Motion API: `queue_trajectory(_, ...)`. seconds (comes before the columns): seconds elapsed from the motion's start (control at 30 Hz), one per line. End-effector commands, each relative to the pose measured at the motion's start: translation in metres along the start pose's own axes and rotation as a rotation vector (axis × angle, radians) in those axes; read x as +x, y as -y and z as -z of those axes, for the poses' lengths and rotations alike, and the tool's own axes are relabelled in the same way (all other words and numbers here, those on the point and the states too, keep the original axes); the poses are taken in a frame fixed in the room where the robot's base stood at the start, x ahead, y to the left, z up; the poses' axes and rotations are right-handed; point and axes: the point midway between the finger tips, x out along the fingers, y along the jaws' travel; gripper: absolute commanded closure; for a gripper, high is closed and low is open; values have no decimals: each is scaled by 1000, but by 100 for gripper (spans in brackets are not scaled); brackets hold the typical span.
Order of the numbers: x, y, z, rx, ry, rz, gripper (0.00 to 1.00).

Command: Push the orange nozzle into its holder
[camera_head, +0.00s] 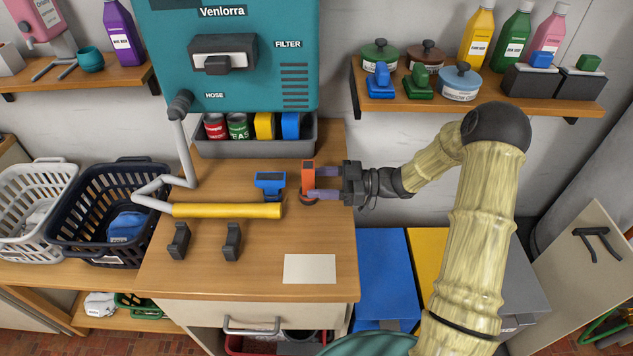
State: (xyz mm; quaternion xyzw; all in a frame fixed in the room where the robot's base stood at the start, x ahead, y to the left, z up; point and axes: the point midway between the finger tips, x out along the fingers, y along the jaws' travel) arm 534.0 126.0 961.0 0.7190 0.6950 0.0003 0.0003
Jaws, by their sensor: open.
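The orange nozzle (308,177) stands on the wooden worktop near its back right, beside a blue tool (270,183). A small dark round part with a reddish edge (309,201) shows at its foot; I cannot tell if this is the holder. My gripper (318,184) reaches in from the right with its purple fingers apart. The fingertips are at the nozzle's right side, one higher and one lower in the picture; I cannot tell whether they touch it. A yellow tube (228,210) on a grey hose lies to the left, its end near the blue tool.
Two black cradles (179,241) (232,241) and a pale card (310,268) are on the front worktop (255,280). A grey bin (255,148) with cans stands behind, under the teal machine (230,50). A dark basket (110,212) is at left. The front right worktop is mostly clear.

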Motion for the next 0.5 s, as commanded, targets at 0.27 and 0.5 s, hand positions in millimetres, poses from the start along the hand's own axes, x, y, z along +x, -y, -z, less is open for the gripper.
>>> queue_trajectory(0.27,-45,-1,-2,-1,3,-2,45)
queue_trajectory(0.5,-93,-2,-2,-1,2,-1,45)
